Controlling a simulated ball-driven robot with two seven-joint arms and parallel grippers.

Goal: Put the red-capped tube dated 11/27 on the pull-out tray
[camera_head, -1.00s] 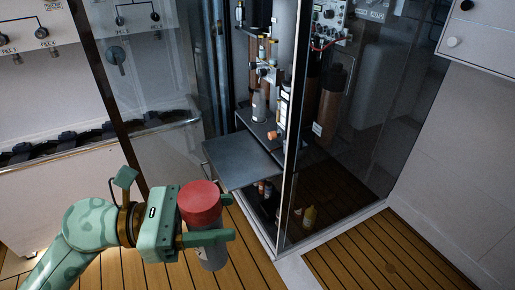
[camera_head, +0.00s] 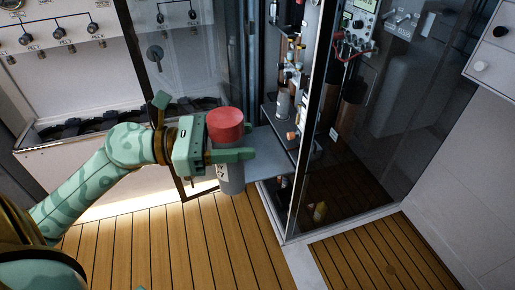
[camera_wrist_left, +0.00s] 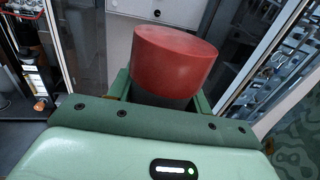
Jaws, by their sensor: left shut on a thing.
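My left gripper (camera_head: 232,157) is shut on a grey tube with a red cap (camera_head: 225,125). It holds the tube roughly upright, in front of the pull-out tray (camera_head: 268,147) in the head view. The gripper and tube hide the tray's left part. I cannot tell the height of the tube over the tray. In the left wrist view the red cap (camera_wrist_left: 174,58) stands between the fingers. Dark marks show on the tube's body, but no date is readable. My right gripper is not in view.
A glass-walled cabinet (camera_head: 350,130) stands right of the tray, with its metal frame post (camera_head: 312,120) close by. Bottles and instruments fill the shelves behind the tray. The wooden floor (camera_head: 170,245) in front is clear.

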